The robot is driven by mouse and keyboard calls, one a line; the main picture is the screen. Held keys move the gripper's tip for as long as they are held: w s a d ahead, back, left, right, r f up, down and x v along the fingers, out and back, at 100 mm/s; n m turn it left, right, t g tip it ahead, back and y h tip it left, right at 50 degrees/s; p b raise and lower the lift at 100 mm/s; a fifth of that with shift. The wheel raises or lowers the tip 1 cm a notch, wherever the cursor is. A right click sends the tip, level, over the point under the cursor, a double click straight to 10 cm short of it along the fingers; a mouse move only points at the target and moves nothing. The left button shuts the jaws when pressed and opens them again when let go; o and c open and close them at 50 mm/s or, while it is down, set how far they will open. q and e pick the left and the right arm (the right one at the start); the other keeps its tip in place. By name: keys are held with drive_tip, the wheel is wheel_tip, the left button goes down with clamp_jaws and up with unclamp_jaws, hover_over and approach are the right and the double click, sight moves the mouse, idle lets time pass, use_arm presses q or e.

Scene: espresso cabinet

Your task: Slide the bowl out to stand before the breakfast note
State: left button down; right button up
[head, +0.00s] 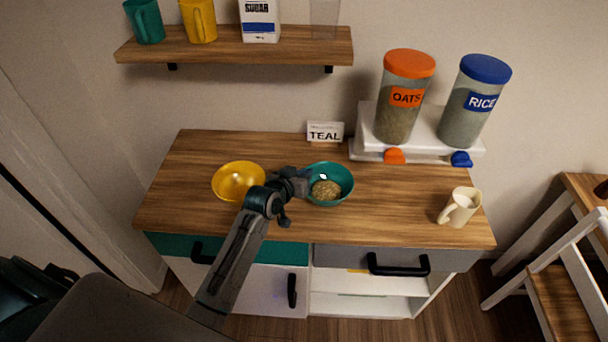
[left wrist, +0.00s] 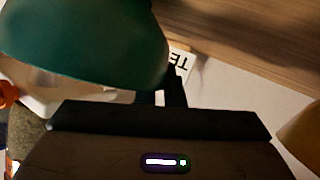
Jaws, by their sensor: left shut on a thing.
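A teal bowl (head: 343,190) with grain-like food in it is on the wooden counter, in front of the white note card (head: 325,132) that reads TEAL. My left gripper (head: 305,180) is at the bowl's left rim and is shut on it. The fingertips are partly hidden in the head view. In the left wrist view the teal bowl (left wrist: 85,40) fills the upper left, and part of the note card (left wrist: 181,64) shows beside it. My right gripper is in neither view.
A yellow bowl (head: 238,181) stands just left of my left gripper. Oats (head: 407,98) and rice (head: 474,102) dispensers stand on a white stand at the back right. A cream jug (head: 460,207) is at the right. The counter between the teal bowl and jug is clear.

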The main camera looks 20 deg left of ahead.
use_arm(q)
drive_tip(key=shift+s+a, duration=0.25)
drive_tip(key=shift+a, duration=0.05)
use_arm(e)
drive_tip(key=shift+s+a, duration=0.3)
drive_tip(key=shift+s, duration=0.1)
use_arm(q)
drive_tip(key=c, duration=1.5)
unclamp_jaws()
drive_tip(key=shift+w, duration=0.1)
